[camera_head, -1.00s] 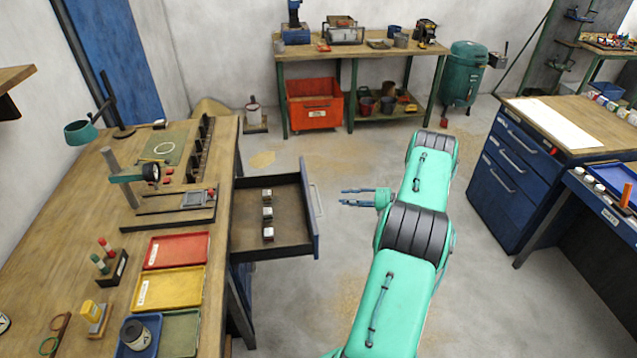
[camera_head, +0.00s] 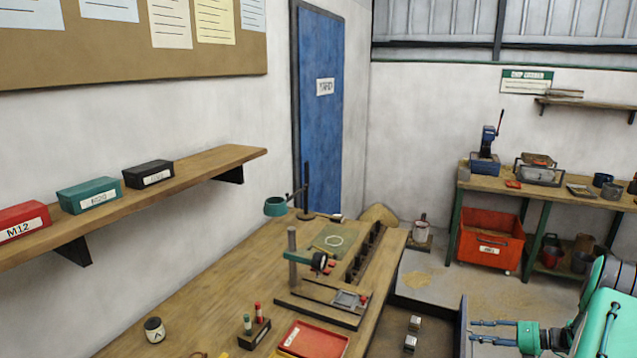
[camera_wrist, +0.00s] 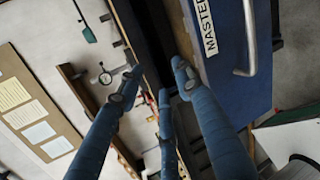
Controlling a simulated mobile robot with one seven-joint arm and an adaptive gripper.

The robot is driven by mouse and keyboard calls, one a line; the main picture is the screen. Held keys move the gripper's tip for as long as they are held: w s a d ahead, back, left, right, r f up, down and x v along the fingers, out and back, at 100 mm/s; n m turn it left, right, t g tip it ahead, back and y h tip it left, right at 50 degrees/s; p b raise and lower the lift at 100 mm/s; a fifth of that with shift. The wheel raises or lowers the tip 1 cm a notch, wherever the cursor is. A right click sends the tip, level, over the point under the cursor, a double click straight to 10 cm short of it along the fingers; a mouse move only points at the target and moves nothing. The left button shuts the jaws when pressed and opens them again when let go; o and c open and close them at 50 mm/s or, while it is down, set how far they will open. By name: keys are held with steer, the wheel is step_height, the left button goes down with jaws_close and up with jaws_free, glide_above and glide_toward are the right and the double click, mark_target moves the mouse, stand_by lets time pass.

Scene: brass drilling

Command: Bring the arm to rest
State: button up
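My gripper (camera_head: 478,331) is at the lower right of the head view, its fingers pointing left. It is open, with nothing between its fingers. In the wrist view the spread blue fingers (camera_wrist: 158,80) are also empty. The open drawer (camera_head: 463,325) of the wooden workbench is just left of my fingertips, and a gap seems to lie between them. Its blue front (camera_wrist: 228,95) with a silver handle and a label starting "MASTER" shows in the wrist view. Small blocks (camera_head: 411,343) stand in the drawer. Most of my arm is cut off by the frame.
The workbench (camera_head: 215,300) carries a measuring stand (camera_head: 293,258) and a red tray (camera_head: 314,341). A shelf (camera_head: 215,166) with red, green and black boxes is on the left wall. An orange bin (camera_head: 490,240) sits under the back bench. A blue door (camera_head: 322,120) is behind.

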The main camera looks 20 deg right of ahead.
steer(key=w+a+r+n+g, duration=0.25)
steer(key=a+r+n, duration=0.25)
steer(key=a+r, duration=0.3)
steer(key=w+a+r+n+g, duration=0.2)
steer(key=w+a+r+n, duration=0.15)
steer(key=a+r, duration=0.5)
steer(key=s+a+r+n+g+h, duration=0.15)
steer(key=a+r+n, duration=0.35)
steer(key=a, duration=0.5)
steer(key=s+a+r+n+g+h, duration=0.1)
steer(key=s+a+r+n+g, duration=0.1)
steer(key=a+r+n, duration=0.6)
steer(key=s+a+r+n+h, duration=0.1)
steer(key=s+a+r+n, duration=0.1)
steer(key=s+a+n, duration=0.45)
steer(key=s+a+r+n+h, duration=0.1)
steer(key=s+a+r+h, duration=0.15)
steer(key=a, duration=0.75)
steer(key=s+a+r+n+t+h, duration=0.1)
steer(key=s+a+n, duration=0.3)
steer(key=s+n, duration=0.2)
steer(key=s+a+r+n+t+h, duration=0.1)
steer(key=s+a+n, duration=0.3)
steer(key=s, duration=0.6)
steer(key=shift+r+n, duration=0.25)
steer(key=shift+n, duration=1.15)
